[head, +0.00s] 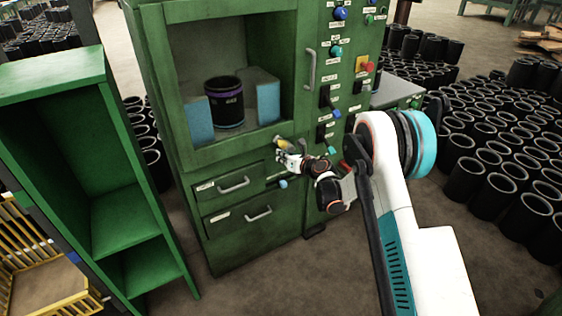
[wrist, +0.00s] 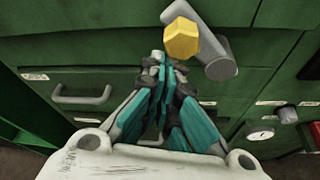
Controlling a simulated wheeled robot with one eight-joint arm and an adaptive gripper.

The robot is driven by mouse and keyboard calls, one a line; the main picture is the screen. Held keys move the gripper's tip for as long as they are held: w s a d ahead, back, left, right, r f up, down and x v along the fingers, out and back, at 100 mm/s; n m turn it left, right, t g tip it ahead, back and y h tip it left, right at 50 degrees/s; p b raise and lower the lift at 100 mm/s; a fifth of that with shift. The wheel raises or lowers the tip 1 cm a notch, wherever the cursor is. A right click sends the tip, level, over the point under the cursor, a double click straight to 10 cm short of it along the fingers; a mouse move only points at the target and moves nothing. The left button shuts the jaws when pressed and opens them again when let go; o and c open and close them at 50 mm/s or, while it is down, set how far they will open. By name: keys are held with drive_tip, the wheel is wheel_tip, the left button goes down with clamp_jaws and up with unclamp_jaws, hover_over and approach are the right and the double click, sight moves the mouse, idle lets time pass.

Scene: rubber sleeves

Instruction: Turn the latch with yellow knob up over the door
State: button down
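The latch has a faceted yellow knob (wrist: 182,38) on a grey lever (wrist: 214,58), which slants down to the right from the knob in the wrist view. In the head view the yellow knob (head: 281,141) sits at the lower right of the green cabinet's door frame (head: 225,156), above the drawers. My gripper (wrist: 166,66) has its teal fingers drawn together, with the tips just below the knob in the wrist view. The knob is not between the fingers; whether the tips touch it is unclear. In the head view my gripper (head: 283,150) partly covers the latch.
A black sleeve with a purple band (head: 226,101) stands between blue blocks behind the door frame. Drawers with handles (head: 233,185) lie below. A button panel (head: 337,75) is to the right. A green shelf (head: 122,215) stands left, and many black sleeves (head: 490,165) stand right.

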sight(285, 147)
drive_tip(key=d+r, duration=0.1)
drive_tip(key=w+d+r, duration=0.1)
drive_tip(key=r, duration=0.1)
drive_tip(key=shift+w+r, duration=0.15)
drive_tip(key=shift+w, duration=0.05)
drive_tip(key=shift+w+d+r+p, duration=0.15)
drive_tip(key=shift+w+d+r, duration=0.15)
drive_tip(key=shift+d, duration=0.15)
drive_tip(key=shift+w+d+r+p, duration=0.15)
drive_tip(key=shift+w+d+r, duration=0.1)
drive_tip(key=shift+d, duration=0.2)
idle(0.3)
